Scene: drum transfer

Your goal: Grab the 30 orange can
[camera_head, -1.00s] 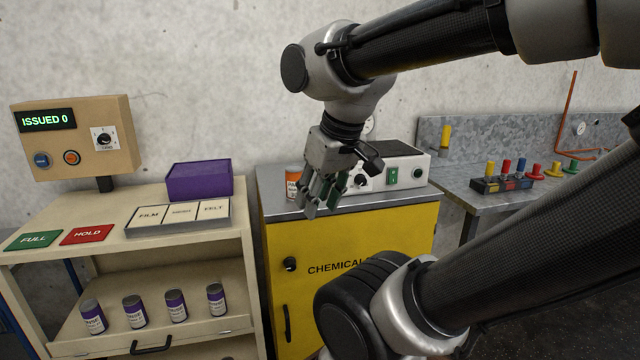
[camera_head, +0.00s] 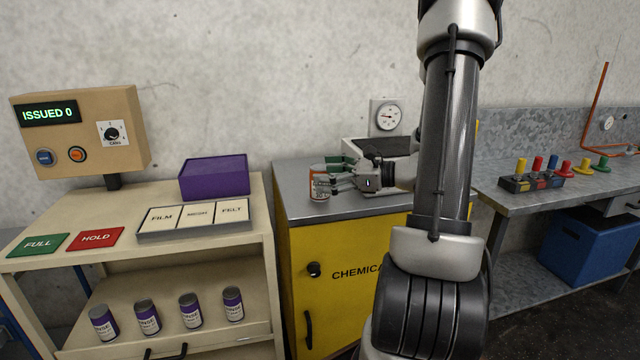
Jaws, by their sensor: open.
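An orange can (camera_head: 318,186) with a pale label stands upright on the grey top of the yellow chemical cabinet (camera_head: 290,184). My gripper (camera_head: 335,180) is low over the cabinet top, pointing left, with its fingers open right at the can. The fingers overlap the can's right side in the picture. I cannot tell whether they touch it. The number on the can is too small to read.
A grey-white device (camera_head: 355,150) stands behind my gripper. To the left, a beige cart holds a purple box (camera_head: 214,179), a label tray (camera_head: 192,220) and several purple cans (camera_head: 190,311) on its lower shelf. A metal bench (camera_head: 510,195) stands at right.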

